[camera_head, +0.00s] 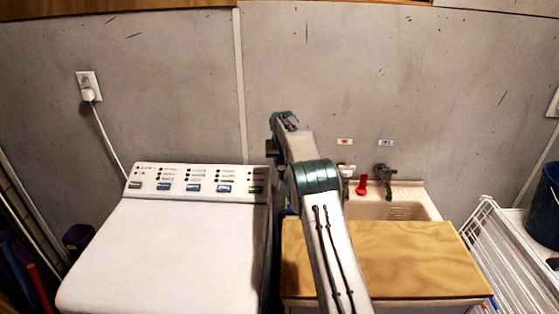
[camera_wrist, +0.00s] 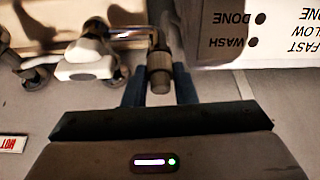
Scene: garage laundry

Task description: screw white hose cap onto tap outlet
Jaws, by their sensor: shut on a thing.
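In the wrist view, which is upside down, my gripper (camera_wrist: 158,92) has its two dark blue fingers on either side of a ribbed grey-brown cylinder (camera_wrist: 160,73). It is shut on this piece, which does not look white here. A bent chrome pipe (camera_wrist: 128,32) meets the cylinder and runs left toward a tap with a white body (camera_wrist: 88,62). I cannot tell whether the cylinder is threaded on or only touching. The white tap also shows in the head view (camera_head: 347,170), where my arm hides my gripper. No separate white cap can be made out.
The washer (camera_head: 175,250) stands at the left, close beside my gripper. A dark tap (camera_head: 385,180) and a red object (camera_head: 361,185) are at the sink (camera_head: 408,209). A wooden board (camera_head: 415,265) lies in front. A white rack (camera_head: 500,250) stands at right.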

